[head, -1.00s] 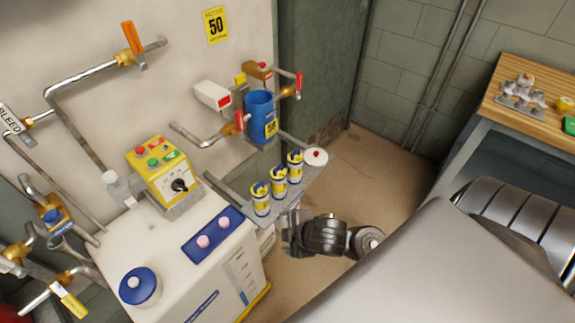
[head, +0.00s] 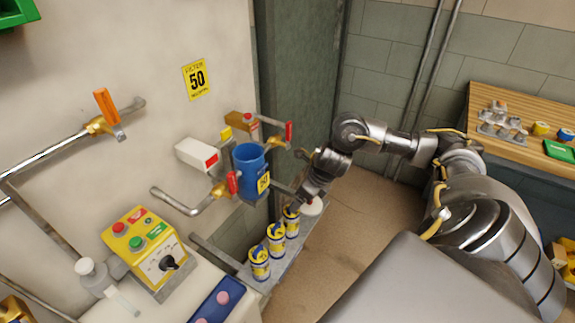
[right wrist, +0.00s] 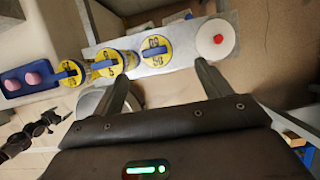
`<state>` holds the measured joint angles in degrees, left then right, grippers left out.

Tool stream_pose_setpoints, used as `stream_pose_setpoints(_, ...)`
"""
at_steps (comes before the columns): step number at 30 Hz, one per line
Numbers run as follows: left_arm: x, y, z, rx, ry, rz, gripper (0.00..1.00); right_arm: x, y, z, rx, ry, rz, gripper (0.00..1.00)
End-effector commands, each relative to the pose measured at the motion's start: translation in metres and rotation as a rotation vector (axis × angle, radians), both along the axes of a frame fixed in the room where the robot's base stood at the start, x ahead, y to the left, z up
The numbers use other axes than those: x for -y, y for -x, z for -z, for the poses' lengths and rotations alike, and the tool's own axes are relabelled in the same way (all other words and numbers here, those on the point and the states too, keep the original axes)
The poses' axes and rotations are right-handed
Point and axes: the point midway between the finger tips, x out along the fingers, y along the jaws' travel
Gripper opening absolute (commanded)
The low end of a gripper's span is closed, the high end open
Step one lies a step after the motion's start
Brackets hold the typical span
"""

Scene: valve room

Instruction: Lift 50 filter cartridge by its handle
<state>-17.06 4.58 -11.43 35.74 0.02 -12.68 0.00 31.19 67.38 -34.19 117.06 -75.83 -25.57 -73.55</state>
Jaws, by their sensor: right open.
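Three filter cartridges with yellow labels and blue top handles stand in a row on a grey shelf (head: 272,270). In the right wrist view the one nearest the white disc, the 50 filter cartridge (right wrist: 155,48), has a readable 50 on its top; in the head view it (head: 291,222) is partly behind my right gripper (head: 308,193). The other two cartridges (right wrist: 108,63) (right wrist: 68,74) stand beside it. My right gripper (right wrist: 160,72) is open, its fingers apart below the 50 cartridge in the picture, nothing between them. A dark jointed shape (right wrist: 40,125) at the left may be my left gripper.
A blue housing (head: 250,165) marked 50 with red-handled valves hangs above the shelf. A white disc with a red knob (right wrist: 217,42) sits at the shelf end. A yellow control box (head: 145,250) stands left. A wooden workbench (head: 490,95) is at right.

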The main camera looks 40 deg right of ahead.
Motion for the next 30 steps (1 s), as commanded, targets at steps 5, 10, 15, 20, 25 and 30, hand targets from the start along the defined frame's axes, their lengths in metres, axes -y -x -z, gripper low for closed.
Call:
stream_pose_setpoints(5, 0.000, 0.003, 0.001, -0.004, -0.001, 0.000, 1.00, -0.009, -0.012, 0.020, -0.001, -0.006, -0.009, 0.77)
stream_pose_setpoints(10, -0.001, 0.008, 0.002, -0.011, -0.001, 0.000, 1.00, -0.012, -0.022, 0.043, 0.000, -0.006, -0.008, 0.77)
stream_pose_setpoints(15, -0.003, 0.006, 0.002, -0.008, -0.004, 0.001, 1.00, -0.012, -0.024, 0.052, 0.001, -0.003, -0.007, 0.77)
stream_pose_setpoints(20, -0.005, 0.003, 0.001, -0.005, -0.006, 0.002, 1.00, -0.013, -0.026, 0.056, 0.001, -0.004, -0.006, 0.77)
stream_pose_setpoints(25, -0.006, 0.003, -0.004, -0.004, -0.006, 0.002, 1.00, -0.016, -0.033, 0.080, -0.001, -0.006, -0.004, 0.77)
stream_pose_setpoints(30, -0.004, 0.003, -0.002, -0.003, -0.004, 0.002, 1.00, -0.017, -0.040, 0.098, 0.001, -0.004, -0.005, 0.77)
